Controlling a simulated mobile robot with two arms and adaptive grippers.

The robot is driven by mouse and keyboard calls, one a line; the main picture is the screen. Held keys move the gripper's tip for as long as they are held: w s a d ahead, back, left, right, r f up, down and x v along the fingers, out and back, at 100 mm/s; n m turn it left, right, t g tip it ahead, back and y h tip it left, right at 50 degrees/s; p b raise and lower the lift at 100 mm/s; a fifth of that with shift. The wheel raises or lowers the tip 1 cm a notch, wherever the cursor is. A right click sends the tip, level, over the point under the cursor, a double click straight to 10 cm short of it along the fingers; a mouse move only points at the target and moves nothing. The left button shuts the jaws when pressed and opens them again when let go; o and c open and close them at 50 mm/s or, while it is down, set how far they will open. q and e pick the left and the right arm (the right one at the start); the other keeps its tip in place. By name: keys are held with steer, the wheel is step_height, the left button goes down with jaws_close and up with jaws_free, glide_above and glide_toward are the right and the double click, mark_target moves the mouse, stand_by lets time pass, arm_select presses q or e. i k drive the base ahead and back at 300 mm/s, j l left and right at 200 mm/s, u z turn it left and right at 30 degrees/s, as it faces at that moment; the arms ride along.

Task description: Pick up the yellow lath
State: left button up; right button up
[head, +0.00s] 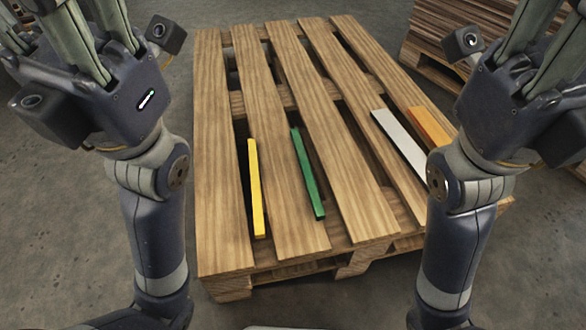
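The yellow lath (257,188) lies lengthwise on the left part of a wooden pallet (222,130), close to the gap between the first two slats. I cannot tell how much of it rests over the gap. My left gripper (92,40) is at the top left, to the left of the pallet and apart from the lath. My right gripper (535,50) is at the top right, also apart from the lath. The fingers of both grippers run out of the top of the picture, so their tips are hidden and I see nothing held.
A green lath (307,173) lies to the right of the yellow one. A light grey lath (398,140) and an orange lath (430,125) lie on the pallet's right side, partly behind my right arm. Another wooden stack (430,45) stands at the back right. Concrete floor surrounds the pallet.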

mark_target(258, 216)
steer(key=i+j+z, duration=0.1)
steer(key=j+z, duration=0.35)
steer(key=z, duration=0.3)
steer(key=i+j, duration=0.05)
